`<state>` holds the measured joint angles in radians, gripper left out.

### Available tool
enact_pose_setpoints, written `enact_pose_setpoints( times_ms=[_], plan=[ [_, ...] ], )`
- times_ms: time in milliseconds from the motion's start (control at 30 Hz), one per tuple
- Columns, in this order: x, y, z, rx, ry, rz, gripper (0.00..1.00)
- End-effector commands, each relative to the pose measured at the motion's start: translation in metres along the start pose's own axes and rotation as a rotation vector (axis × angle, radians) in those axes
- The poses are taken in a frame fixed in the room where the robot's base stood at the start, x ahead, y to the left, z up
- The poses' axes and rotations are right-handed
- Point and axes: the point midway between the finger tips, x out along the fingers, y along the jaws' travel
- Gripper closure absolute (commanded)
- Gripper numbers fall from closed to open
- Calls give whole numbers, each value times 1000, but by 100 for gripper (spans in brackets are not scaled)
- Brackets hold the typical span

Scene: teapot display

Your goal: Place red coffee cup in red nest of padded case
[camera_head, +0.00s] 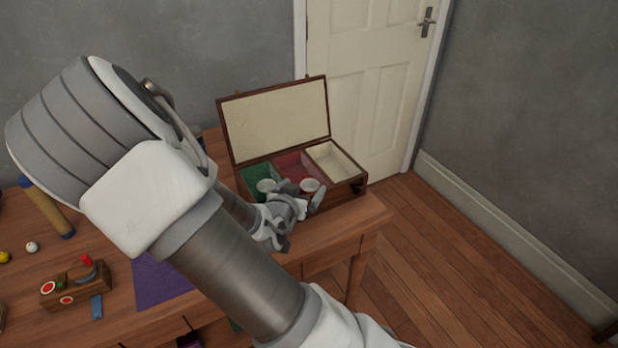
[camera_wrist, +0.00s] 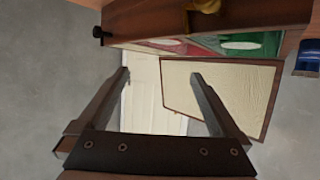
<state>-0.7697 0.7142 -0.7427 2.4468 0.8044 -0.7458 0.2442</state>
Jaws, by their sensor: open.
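The padded case (camera_head: 272,120) stands open on the table, its lid upright at the back. It has a green nest (camera_head: 256,172) at left, a red nest (camera_head: 291,161) in the middle and a cream one at right. A pale round cup opening (camera_head: 309,185) shows at the red nest, seemingly the red coffee cup; its outer colour is hidden. It also shows as a pale oval in the wrist view (camera_wrist: 161,42). My gripper (camera_wrist: 160,78) is open and empty, in front of the case. In the head view my gripper (camera_head: 292,203) partly covers the case's front.
Another pale cup opening (camera_head: 267,186) shows at the green nest. A purple cloth (camera_head: 160,283), a wooden toy block (camera_head: 72,286) and small balls lie on the left of the table.

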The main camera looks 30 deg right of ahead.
Motion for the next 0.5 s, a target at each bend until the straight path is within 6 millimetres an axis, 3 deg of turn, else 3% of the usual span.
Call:
enact_pose_setpoints(
  times_ms=[100, 333, 500],
  plan=[
    [-19, -2, -2, 0, 0, -5, 0],
    [-32, -3, 2, 7, -21, -10, 0],
    [-42, -15, 17, 56, -188, -64, 0]
  ],
)
